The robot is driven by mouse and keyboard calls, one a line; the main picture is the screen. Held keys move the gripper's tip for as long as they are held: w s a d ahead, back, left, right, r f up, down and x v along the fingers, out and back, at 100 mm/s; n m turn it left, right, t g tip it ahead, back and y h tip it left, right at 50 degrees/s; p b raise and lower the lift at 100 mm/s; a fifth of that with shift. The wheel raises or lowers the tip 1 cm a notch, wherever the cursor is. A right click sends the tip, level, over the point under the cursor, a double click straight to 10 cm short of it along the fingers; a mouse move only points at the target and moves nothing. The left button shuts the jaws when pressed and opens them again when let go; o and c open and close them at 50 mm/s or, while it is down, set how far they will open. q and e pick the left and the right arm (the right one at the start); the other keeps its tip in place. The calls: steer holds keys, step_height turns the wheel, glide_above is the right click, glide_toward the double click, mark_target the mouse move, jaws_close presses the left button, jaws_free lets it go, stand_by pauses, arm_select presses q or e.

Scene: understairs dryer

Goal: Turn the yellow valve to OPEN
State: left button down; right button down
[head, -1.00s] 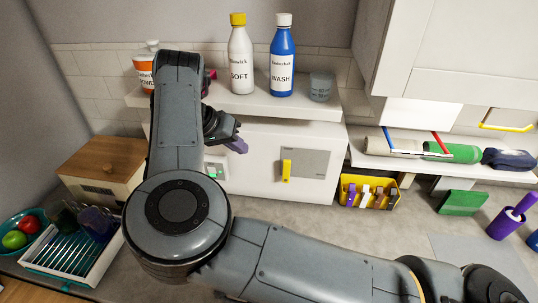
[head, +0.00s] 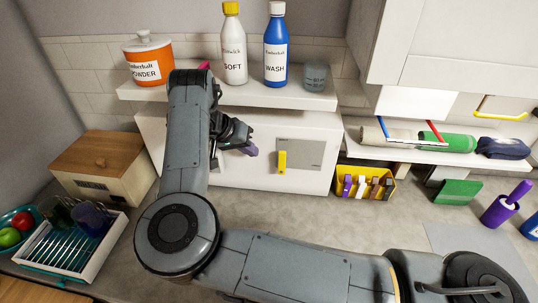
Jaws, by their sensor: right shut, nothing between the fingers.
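The yellow valve handle (head: 282,162) stands upright on a grey plate (head: 309,153) on the front of the white cabinet under the shelf. My right gripper (head: 249,151) is in front of the cabinet, left of the valve and apart from it in the picture. It is shut and empty, with a purple part at its tip. Its arm comes in from the lower right and covers the left part of the cabinet front. Any lettering on the plate is too small to read. My left gripper is not in view.
The shelf (head: 290,97) above holds an orange powder jar (head: 148,63), a white bottle (head: 233,50), a blue bottle (head: 275,50) and a grey cup (head: 315,77). A yellow bin (head: 345,182) sits right of the cabinet. A wooden box (head: 103,167) and dish rack (head: 70,245) stand left.

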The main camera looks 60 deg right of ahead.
mark_target(282, 160)
steer(key=shift+s+d+f+p, duration=0.1)
steer(key=shift+s+d+f, duration=0.35)
steer(key=shift+s, duration=0.3)
steer(key=shift+s+d+f+p, duration=0.1)
steer(key=shift+s+d+f, duration=0.1)
steer(key=shift+s+d, duration=0.45)
steer(key=shift+s+d+f+p, duration=0.1)
steer(key=shift+s+d+f, duration=0.25)
steer(key=shift+s, duration=0.5)
steer(key=shift+d, duration=0.1)
